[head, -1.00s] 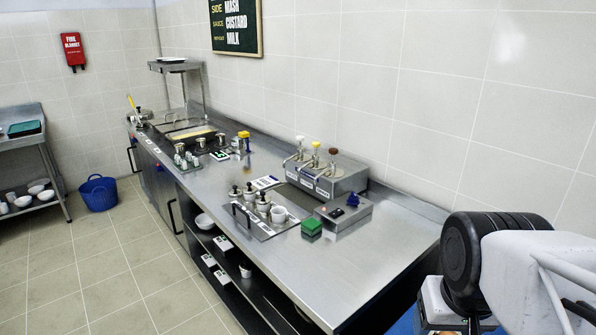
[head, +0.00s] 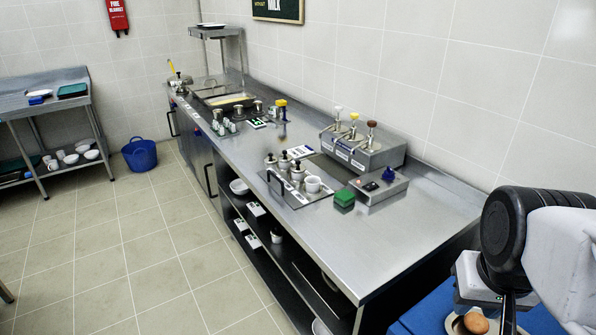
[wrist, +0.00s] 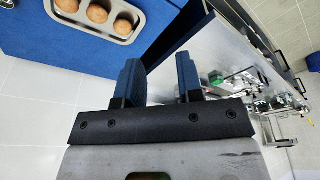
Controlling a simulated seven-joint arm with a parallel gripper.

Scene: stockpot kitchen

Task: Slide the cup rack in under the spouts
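The cup rack (head: 325,197) is a flat metal tray on the steel counter, with a dark upright handle (head: 275,183) at its left end. It carries a white cup (head: 313,184) and several small pots with black knobs (head: 297,172). The spouts belong to a steel dispenser (head: 360,151) behind it, with white, yellow and brown pump tops. The rack stands in front of the dispenser, apart from it. My gripper (wrist: 160,78) is open and empty in the wrist view, its blue-faced fingers apart, far from the rack.
A grey box with a blue knob (head: 380,186) and a green block (head: 344,198) stand right of the rack. The counter's near right part (head: 400,235) is clear. A tray of brown eggs (wrist: 92,22) lies on a blue surface (wrist: 35,30) near my gripper.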

